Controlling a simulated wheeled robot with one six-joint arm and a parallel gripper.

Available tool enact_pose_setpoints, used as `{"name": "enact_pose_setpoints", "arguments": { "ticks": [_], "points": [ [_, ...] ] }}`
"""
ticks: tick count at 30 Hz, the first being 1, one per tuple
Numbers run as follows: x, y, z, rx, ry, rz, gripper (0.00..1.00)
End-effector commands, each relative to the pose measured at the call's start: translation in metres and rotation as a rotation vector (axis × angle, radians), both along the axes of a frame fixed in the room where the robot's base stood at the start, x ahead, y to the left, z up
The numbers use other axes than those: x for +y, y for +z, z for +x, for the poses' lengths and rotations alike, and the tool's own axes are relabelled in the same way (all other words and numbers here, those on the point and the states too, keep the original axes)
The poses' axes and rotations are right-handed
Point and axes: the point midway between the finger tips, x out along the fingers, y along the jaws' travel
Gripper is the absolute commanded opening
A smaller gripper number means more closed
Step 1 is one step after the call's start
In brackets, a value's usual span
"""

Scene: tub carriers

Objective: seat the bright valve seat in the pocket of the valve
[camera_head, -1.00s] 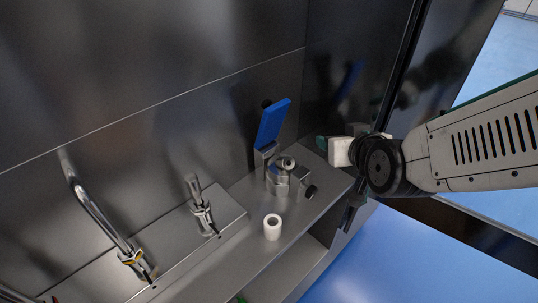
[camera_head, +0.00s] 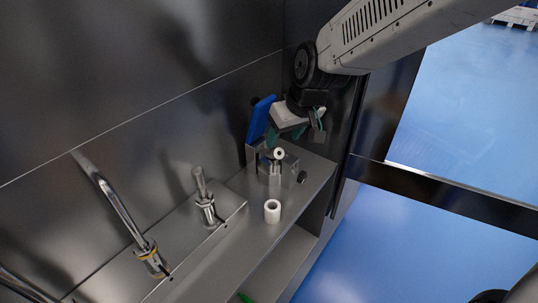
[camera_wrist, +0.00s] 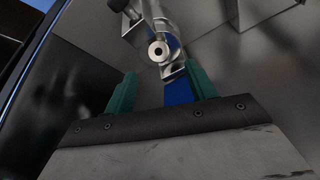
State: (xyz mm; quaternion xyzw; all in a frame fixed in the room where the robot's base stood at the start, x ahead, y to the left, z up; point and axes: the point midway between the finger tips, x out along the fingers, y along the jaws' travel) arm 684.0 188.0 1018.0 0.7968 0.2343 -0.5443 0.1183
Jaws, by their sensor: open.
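The valve (camera_head: 274,178) is a grey metal body on the bench top, with a blue lever (camera_head: 260,120) standing up behind it. A bright ring with a dark hole, seemingly the valve seat (camera_head: 279,153), is at the top of the valve. It also shows in the wrist view (camera_wrist: 153,50); I cannot tell how deep it sits. My gripper (camera_head: 296,132) is open and empty, above and slightly right of the valve. In the wrist view its green fingers (camera_wrist: 160,68) are apart, with the blue lever (camera_wrist: 178,94) between them and the ring beyond.
A white hollow cylinder (camera_head: 272,212) stands on the bench in front of the valve. A metal fitting with an upright stem (camera_head: 206,208) and a bent pipe (camera_head: 118,210) stand to the left. A dark wall rises close behind. Blue floor lies open at the right.

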Motion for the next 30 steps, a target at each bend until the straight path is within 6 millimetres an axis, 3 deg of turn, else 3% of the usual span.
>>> {"name": "enact_pose_setpoints", "arguments": {
  "ticks": [12, 21, 22, 27, 28, 30],
  "points": [
    [0.011, -0.054, 0.013, 0.001, 0.0, -0.001, 0.56],
    [0.012, -0.059, 0.015, -0.003, -0.002, 0.001, 0.56],
    [0.012, -0.059, 0.015, -0.003, -0.002, 0.001, 0.53],
    [0.013, -0.059, 0.015, -0.002, -0.001, 0.0, 0.06],
    [0.013, -0.059, 0.015, -0.002, -0.001, 0.0, 0.0],
    [0.013, -0.058, 0.016, -0.004, -0.002, 0.001, 0.0]
  ]
}}
